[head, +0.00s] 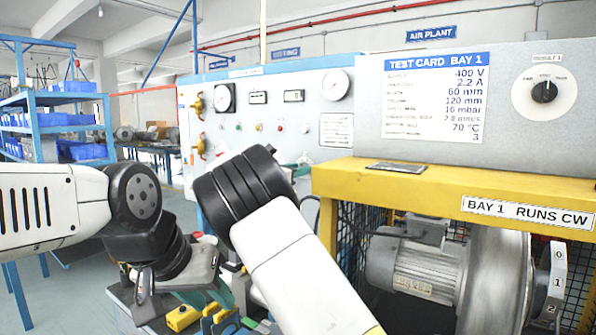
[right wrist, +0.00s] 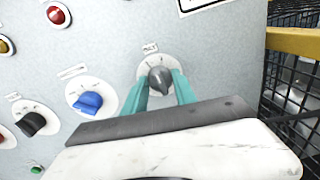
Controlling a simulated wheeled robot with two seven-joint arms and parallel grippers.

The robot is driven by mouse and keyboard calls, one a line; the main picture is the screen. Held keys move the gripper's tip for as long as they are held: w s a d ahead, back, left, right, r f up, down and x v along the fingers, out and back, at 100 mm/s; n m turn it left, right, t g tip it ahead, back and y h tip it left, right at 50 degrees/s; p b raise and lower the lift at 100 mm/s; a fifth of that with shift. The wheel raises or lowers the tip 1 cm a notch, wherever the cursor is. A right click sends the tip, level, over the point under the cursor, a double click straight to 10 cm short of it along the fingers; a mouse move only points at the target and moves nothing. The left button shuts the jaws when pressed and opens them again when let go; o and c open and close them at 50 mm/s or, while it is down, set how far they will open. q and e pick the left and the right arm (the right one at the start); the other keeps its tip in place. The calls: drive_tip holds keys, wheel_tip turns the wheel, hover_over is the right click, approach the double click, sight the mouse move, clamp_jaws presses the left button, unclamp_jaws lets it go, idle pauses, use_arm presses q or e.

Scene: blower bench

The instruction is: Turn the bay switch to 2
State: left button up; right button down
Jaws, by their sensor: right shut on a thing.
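In the right wrist view a grey rotary knob (right wrist: 160,80) sits on a round white dial on the pale panel. Its small label and marks are too blurred to read, so I cannot tell its setting. The two teal fingers of my right gripper (right wrist: 158,88) are closed on this knob, one on each side. In the head view my right arm hides the knob and most of this gripper. My left gripper (head: 190,275) hangs low at the left over a cluttered bench. Its fingertips do not show clearly.
A blue knob (right wrist: 88,102) and a black knob (right wrist: 32,122) are left of the gripped knob. A wire cage (right wrist: 295,95) stands close at right. The head view shows another black dial (head: 544,92) and a plate marked 0, 1, 2 (head: 556,282) by the blower.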

drive_tip(key=m, duration=0.5)
drive_tip(key=shift+y, duration=0.3)
idle(0.4)
drive_tip(key=c, duration=1)
unclamp_jaws()
drive_tip(key=v, duration=0.7)
drive_tip(key=shift+s+a, duration=0.2)
drive_tip(key=shift+s, duration=0.15)
